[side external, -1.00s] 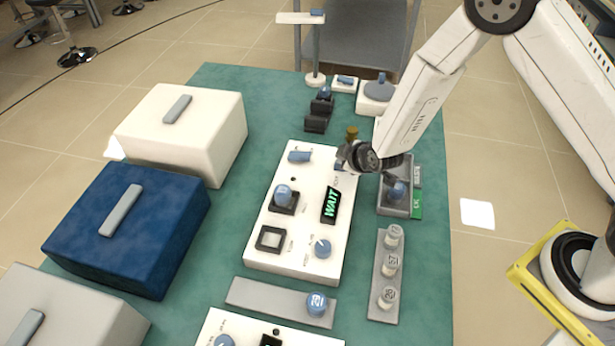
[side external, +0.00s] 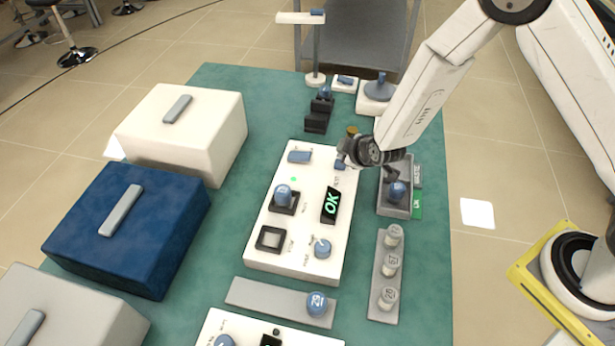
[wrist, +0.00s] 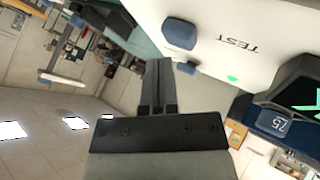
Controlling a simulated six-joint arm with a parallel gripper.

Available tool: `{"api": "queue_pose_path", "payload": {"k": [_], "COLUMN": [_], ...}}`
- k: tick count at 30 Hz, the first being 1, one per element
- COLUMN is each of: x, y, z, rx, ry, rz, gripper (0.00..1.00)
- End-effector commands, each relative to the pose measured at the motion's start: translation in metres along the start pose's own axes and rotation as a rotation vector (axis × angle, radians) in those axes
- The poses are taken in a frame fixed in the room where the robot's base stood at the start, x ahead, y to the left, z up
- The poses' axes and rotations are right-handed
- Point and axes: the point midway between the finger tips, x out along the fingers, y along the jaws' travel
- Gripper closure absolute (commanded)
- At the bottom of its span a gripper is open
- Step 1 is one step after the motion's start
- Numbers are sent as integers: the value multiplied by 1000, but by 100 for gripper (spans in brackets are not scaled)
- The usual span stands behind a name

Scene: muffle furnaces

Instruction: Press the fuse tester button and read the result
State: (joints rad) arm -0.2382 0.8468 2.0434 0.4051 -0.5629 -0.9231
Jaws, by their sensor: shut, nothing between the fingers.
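The fuse tester (side external: 285,250) is a white panel on the green mat. Its dark display (side external: 331,204) reads OK in green, and part of it shows in the wrist view (wrist: 305,98). A small green light (side external: 293,179) is lit; it also shows in the wrist view (wrist: 232,79). The blue button (side external: 340,164) sits at the panel's far right corner, beside the word TEST in the wrist view (wrist: 180,33). My gripper (side external: 345,151) is shut and empty, close by this button. Its fingers (wrist: 158,75) appear apart from the button, though the exact gap is unclear.
A socket block with a blue-knobbed part (side external: 283,194) and an empty square socket (side external: 270,238) are on the panel. A grey tray (side external: 394,211) lies right of it, above a rack of numbered fuses (side external: 386,290). Large white (side external: 180,125) and blue (side external: 125,235) boxes stand left.

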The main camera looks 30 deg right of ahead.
Motion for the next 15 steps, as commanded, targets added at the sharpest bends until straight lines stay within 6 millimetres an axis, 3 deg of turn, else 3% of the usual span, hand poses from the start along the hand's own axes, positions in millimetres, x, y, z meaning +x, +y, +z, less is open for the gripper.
{"api": "queue_pose_path", "payload": {"k": [15], "x": [-10], "y": [8], "z": [-8], "rx": [2], "ry": [1], "rz": [2], "gripper": [100]}}
